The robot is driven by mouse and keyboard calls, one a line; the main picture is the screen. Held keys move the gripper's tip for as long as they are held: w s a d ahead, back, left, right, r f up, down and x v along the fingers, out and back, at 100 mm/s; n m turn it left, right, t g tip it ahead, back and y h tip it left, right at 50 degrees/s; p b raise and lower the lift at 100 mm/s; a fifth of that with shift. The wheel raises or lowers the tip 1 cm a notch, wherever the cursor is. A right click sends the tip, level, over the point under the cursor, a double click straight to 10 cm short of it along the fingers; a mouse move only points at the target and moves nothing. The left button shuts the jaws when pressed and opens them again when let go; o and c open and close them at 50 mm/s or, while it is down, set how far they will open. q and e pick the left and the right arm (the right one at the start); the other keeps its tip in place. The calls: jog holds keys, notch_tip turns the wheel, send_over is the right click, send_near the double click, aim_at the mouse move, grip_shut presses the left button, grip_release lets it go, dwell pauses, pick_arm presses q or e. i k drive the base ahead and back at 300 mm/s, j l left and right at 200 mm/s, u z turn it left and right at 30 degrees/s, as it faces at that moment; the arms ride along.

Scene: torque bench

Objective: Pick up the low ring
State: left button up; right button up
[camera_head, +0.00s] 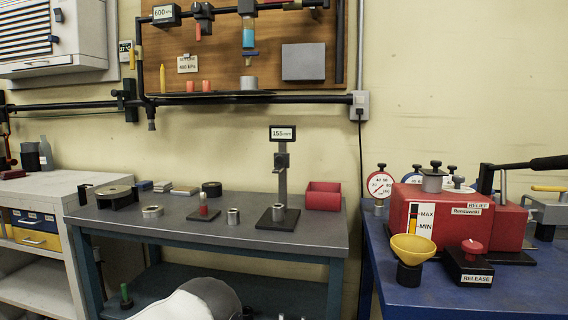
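A short, wide metal ring (152,211), the lowest of the metal rings, lies flat on the grey top of the bench (330,236), left of centre near the front. A taller, narrower metal ring (233,216) stands to its right. Another metal ring (278,212) sits on the black base of the gauge stand (282,185), whose display reads about 155 mm. Neither of my grippers shows in this view.
A red-tipped post on a plate (203,211) stands between the low ring and the taller ring. A blue table (400,290) with a red pump unit is at right.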

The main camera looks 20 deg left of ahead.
aim_at(151, 211)
jog(key=u, duration=1.65)
